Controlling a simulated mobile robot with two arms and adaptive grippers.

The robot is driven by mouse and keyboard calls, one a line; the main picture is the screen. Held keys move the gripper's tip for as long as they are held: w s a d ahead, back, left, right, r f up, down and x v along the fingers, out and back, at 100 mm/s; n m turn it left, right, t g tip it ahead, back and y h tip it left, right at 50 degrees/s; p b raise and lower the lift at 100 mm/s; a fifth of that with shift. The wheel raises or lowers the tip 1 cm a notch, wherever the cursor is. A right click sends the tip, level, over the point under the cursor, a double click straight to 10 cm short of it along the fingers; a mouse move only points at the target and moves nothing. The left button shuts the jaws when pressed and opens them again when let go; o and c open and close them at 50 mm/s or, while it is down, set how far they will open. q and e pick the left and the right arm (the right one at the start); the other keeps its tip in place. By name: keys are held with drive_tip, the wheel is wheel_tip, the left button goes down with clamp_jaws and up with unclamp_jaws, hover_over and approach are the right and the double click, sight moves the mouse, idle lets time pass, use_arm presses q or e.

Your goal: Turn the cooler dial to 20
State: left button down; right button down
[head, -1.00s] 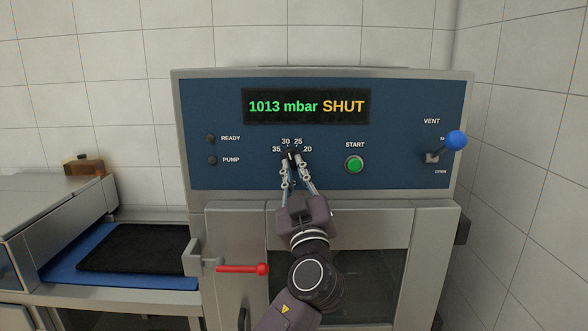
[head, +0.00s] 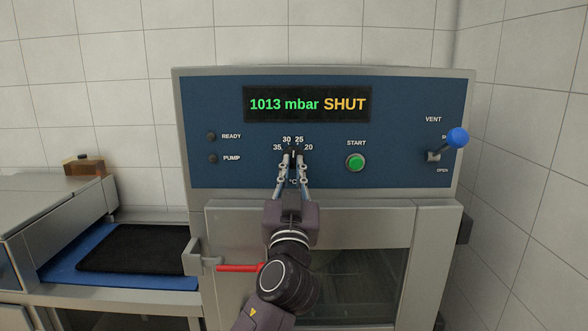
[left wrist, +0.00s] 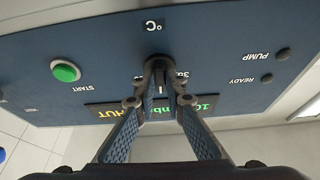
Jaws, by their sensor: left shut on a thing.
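The cooler dial (head: 293,153) is a small dark knob on the blue panel, ringed by the numbers 35, 30, 25 and 20. My left gripper (head: 293,160) comes up from below and is shut on the dial, its fingers on either side. In the left wrist view the dial (left wrist: 160,86) sits between the fingertips (left wrist: 159,101), with a pale mark on its face. The mark seems to point roughly between 30 and 25, but the fingers hide part of the dial and I cannot tell its exact setting. My right gripper is not in view.
The display (head: 307,104) reads 1013 mbar SHUT. A green START button (head: 355,162) is right of the dial, and a blue-knobbed VENT lever (head: 456,138) is farther right. A red-handled lever (head: 240,268) is at lower left, near a black mat (head: 135,248).

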use_arm(q)
drive_tip(key=shift+a+r+m+h+p, duration=0.1)
drive_tip(key=shift+r+m+h+p, duration=0.2)
drive_tip(key=shift+m+h, duration=0.4)
drive_tip(key=m+g+h+p, duration=0.1)
drive_tip(key=m+p, duration=0.3)
drive_tip(key=m+g+h+p, duration=0.1)
drive_tip(key=m+h+p, duration=0.1)
drive_tip(key=m+p, duration=0.3)
drive_tip(key=m+g+h+p, duration=0.1)
drive_tip(key=m+h+p, duration=0.1)
drive_tip(key=m+p, duration=0.3)
drive_tip(key=shift+a+r+g, duration=0.15)
drive_tip(key=shift+a+g, duration=0.15)
drive_tip(key=shift+a, duration=0.1)
drive_tip(key=c, duration=2)
unclamp_jaws()
drive_tip(key=shift+w, duration=0.1)
drive_tip(key=v, duration=1.2)
